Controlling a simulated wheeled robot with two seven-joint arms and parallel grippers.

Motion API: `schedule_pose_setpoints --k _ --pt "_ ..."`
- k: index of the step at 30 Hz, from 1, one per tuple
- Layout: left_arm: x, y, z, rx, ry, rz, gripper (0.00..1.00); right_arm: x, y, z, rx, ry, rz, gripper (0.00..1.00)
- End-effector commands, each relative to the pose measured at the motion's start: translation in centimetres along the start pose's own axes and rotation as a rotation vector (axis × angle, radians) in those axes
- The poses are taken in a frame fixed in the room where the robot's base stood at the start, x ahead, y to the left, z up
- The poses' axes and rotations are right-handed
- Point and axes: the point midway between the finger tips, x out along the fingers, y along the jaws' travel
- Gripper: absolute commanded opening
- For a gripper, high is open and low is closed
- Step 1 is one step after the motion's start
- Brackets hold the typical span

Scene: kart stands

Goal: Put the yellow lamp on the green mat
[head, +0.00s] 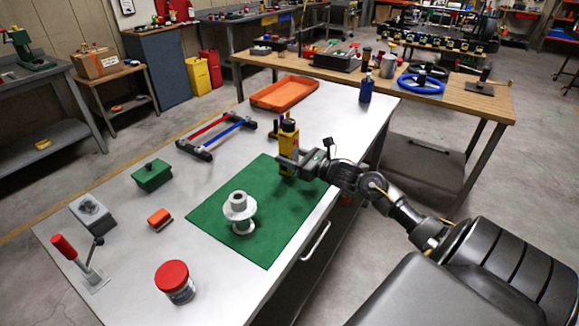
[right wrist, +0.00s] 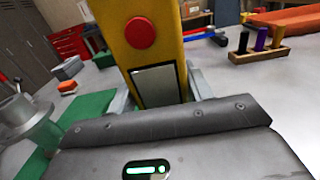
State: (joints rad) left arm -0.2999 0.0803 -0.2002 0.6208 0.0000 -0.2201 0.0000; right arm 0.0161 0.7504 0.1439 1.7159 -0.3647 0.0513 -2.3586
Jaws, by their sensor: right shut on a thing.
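The yellow lamp (head: 289,138) is an upright yellow block with a dark top. In the right wrist view the lamp (right wrist: 157,45) shows a red button and a dark-framed pale panel. My right gripper (head: 290,162) is shut on its lower part, with a finger on each side. The lamp is at the far edge of the green mat (head: 262,245). I cannot tell whether its base touches the mat, as the gripper hides it. The mat also shows at the left of the right wrist view (right wrist: 92,105). My left gripper is not in view.
A grey-white spool-like part (head: 240,213) stands on the mat, left of the lamp. A small rack with coloured pegs (right wrist: 259,48) stands close behind the lamp. An orange tray (head: 284,94) lies farther back.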

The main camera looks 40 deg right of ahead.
Motion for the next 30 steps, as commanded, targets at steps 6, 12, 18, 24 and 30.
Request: schedule_pose_setpoints --k 6,12,18,24,30 --pt "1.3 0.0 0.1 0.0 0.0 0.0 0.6 0.1 0.0 -3.2 0.002 -0.002 -0.001 0.17" --pt "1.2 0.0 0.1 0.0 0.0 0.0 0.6 0.1 0.0 -3.2 -0.001 -0.001 0.0 0.17" --pt "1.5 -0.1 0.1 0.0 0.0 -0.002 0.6 0.1 0.0 -3.6 0.0 0.001 0.0 0.52" --pt "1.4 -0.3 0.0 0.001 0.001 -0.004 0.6 0.1 0.0 -3.5 0.001 0.001 0.0 0.73" --pt "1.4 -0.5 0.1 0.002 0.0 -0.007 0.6 0.1 0.0 -3.4 0.001 0.001 0.0 0.73"
